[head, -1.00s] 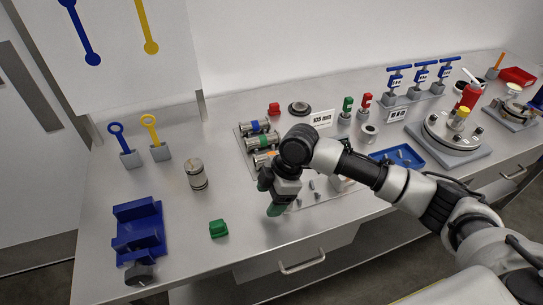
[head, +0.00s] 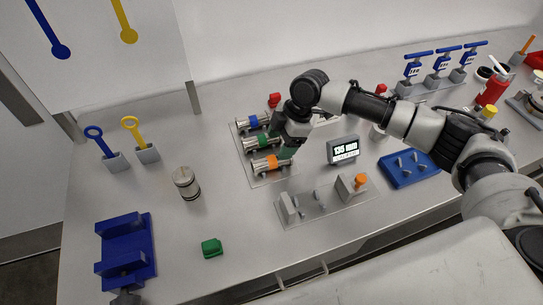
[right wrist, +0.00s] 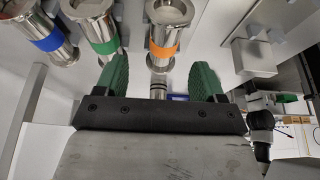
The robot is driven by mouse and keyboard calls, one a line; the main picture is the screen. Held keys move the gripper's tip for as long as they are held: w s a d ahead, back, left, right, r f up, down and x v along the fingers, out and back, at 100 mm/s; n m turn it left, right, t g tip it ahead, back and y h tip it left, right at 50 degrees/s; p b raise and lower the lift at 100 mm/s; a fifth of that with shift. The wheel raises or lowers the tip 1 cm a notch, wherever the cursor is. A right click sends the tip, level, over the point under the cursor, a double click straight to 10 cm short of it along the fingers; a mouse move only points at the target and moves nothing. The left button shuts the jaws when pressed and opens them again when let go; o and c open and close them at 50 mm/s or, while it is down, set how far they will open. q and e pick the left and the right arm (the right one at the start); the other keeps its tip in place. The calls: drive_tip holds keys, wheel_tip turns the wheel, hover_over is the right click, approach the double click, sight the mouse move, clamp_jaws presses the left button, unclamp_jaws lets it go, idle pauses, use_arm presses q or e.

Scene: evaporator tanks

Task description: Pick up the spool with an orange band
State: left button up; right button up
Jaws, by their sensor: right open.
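The spool with the orange band (head: 271,163) is a metal cylinder lying on its side on a grey plate (head: 273,181). It is the nearest of three spools; the green-banded spool (head: 261,142) and the blue-banded spool (head: 255,122) lie behind it. My right gripper (head: 288,153), with green fingers, is at the right ends of the spools. In the right wrist view my right gripper (right wrist: 159,70) is open, and the orange-banded spool (right wrist: 165,44) appears between its fingers in the picture. I cannot tell whether they touch it. My left gripper is not in view.
A fixture with an orange knob (head: 361,181) and a display (head: 343,150) stand right of the spools. A blue tray (head: 410,168) lies farther right. A metal cylinder (head: 186,183), a green block (head: 211,248) and a blue stand (head: 127,250) are at the left.

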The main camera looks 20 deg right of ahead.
sight(274, 157)
drive_tip(key=shift+s+a+f, duration=0.2)
drive_tip(key=shift+a+f, duration=0.2)
drive_tip(key=shift+f, duration=0.25)
drive_tip(key=shift+a+f+p, duration=0.1)
drive_tip(key=shift+f+p, duration=0.25)
drive_tip(key=p+x, duration=0.1)
drive_tip(key=x, duration=0.2)
drive_tip(key=shift+s+f, duration=0.1)
drive_tip(key=shift+f, duration=0.25)
drive_tip(key=shift+a+f+p, duration=0.2)
drive_tip(key=shift+f+p, duration=0.1)
drive_tip(key=shift+f, duration=0.15)
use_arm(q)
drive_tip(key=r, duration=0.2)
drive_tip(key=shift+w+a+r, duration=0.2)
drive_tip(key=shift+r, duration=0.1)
use_arm(e)
drive_tip(key=c, duration=0.5)
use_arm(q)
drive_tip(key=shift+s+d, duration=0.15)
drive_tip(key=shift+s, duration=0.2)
use_arm(e)
drive_tip(key=c, duration=0.7)
